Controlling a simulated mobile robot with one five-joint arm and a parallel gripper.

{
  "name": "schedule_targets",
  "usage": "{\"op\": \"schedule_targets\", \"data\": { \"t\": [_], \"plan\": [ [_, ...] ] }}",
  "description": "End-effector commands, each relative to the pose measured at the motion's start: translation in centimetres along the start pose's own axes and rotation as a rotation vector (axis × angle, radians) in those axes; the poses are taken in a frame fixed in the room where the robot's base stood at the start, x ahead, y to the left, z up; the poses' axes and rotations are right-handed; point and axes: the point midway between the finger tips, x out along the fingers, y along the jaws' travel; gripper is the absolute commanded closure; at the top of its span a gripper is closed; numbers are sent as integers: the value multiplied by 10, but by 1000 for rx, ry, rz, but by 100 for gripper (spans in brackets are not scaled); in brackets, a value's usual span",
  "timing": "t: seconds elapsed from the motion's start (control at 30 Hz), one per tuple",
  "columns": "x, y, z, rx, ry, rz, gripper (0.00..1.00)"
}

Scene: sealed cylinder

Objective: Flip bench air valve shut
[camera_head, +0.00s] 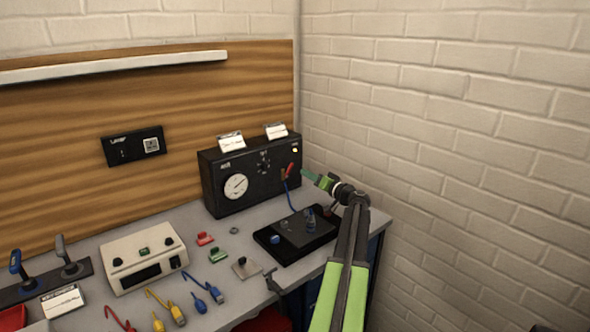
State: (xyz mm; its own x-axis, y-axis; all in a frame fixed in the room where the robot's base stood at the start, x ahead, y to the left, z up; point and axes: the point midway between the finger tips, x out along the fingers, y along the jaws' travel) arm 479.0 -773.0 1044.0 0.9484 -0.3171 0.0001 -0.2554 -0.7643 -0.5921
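A black box (222,194) with a round white gauge (236,187) stands at the back right of the bench. On its right face is a small red lever (291,169), which looks like the air valve handle, slanted up to the right. A blue hose (288,197) hangs below it. My gripper (308,176), with green fingers, is just right of the lever, level with it or slightly lower. Contact or depth between them cannot be judged. The fingers are seen edge-on and too small to tell open from shut.
A black base plate (290,250) with blue and dark knobs lies below my gripper. A cream box (131,249), several coloured leads and clips, and a lever stand (42,285) fill the left bench. A brick wall (450,130) rises close on the right.

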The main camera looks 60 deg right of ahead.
Motion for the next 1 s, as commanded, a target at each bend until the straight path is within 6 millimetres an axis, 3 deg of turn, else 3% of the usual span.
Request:
{"op": "schedule_targets", "data": {
  "t": [0.03, 0.2, 0.4, 0.77, 1.0],
  "plan": [
    [16, 1, -1, 0, -2, -2, 65],
    [56, 1, -1, 0, -1, -2, 65],
    [86, 1, -1, 0, 0, 0, 65],
    [93, 0, 0, 0, 0, 0, 65],
    [93, 0, 0, 0, 0, 0, 93]
  ]
}}
